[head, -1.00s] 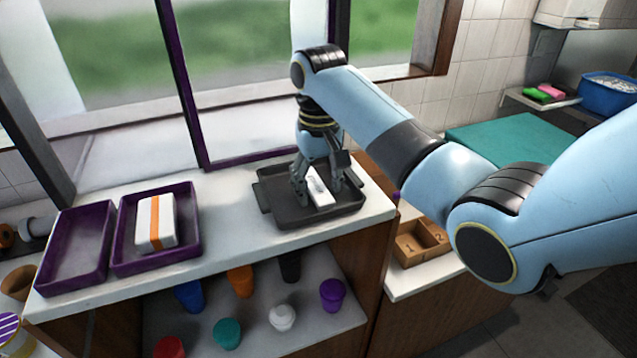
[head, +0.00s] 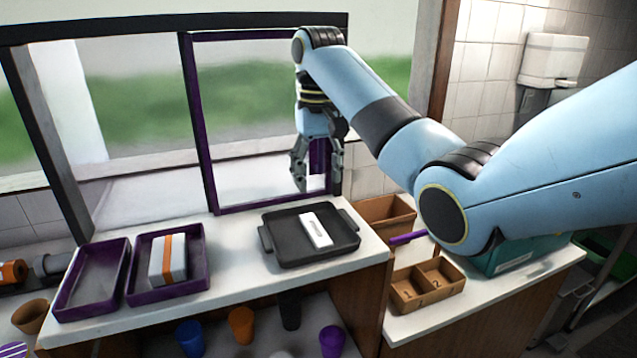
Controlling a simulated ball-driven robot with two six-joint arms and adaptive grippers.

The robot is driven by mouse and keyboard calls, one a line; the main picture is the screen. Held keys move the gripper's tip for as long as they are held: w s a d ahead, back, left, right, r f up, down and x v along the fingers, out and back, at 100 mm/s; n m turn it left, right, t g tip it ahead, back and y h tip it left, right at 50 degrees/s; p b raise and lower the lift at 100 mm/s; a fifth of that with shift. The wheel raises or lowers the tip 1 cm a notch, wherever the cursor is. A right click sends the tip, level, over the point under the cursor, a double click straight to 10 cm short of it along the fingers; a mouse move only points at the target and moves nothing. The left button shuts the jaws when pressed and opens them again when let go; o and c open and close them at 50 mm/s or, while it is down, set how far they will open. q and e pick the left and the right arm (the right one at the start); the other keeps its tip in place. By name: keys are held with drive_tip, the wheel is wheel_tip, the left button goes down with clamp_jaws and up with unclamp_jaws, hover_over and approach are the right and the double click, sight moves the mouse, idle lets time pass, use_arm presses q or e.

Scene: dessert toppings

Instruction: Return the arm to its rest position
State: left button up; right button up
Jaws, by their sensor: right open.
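My right gripper (head: 318,178) hangs open and empty above the back edge of the dark tray (head: 285,249), in front of the window. My right arm reaches in from the right side of the head view. A small white box (head: 316,230) with dark print lies in the dark tray, apart from the fingers. My left gripper is not in view.
Two purple trays stand at the left of the counter; the left one (head: 75,304) is empty, the right one (head: 196,284) holds a white box with an orange band (head: 168,259). A divided wooden box (head: 427,296) stands at the right. Coloured cups, one orange (head: 241,325), stand below.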

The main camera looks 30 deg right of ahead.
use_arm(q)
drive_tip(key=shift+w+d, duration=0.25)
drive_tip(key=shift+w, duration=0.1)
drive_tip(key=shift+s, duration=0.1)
